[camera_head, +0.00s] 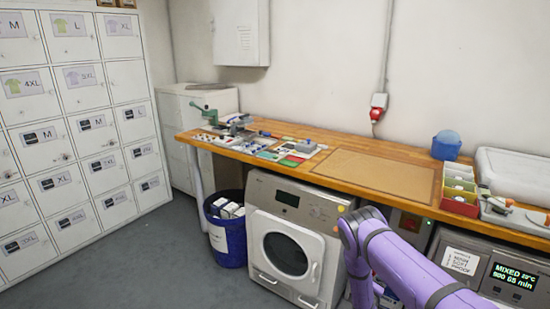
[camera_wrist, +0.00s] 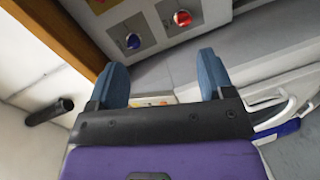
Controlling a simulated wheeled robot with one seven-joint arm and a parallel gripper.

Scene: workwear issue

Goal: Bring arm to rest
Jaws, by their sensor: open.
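My purple arm (camera_head: 405,265) reaches in from the lower right in the head view, in front of the machines under the wooden bench. Its gripper end is hidden behind the arm there. In the wrist view my gripper (camera_wrist: 162,82) shows two blue fingers spread wide apart, with nothing between them. Beyond the fingers is a grey panel with a blue knob (camera_wrist: 133,41) and a red knob (camera_wrist: 183,18). The fingers appear apart from the panel, though the exact gap cannot be told.
The wooden bench (camera_head: 370,173) runs above my arm, carrying small tools, a red box (camera_head: 458,205) and a blue container (camera_head: 446,146). A washing machine (camera_head: 290,240) and a blue bin (camera_head: 226,240) stand left of the arm. Lockers (camera_head: 75,110) line the left wall. The grey floor (camera_head: 150,260) between is clear.

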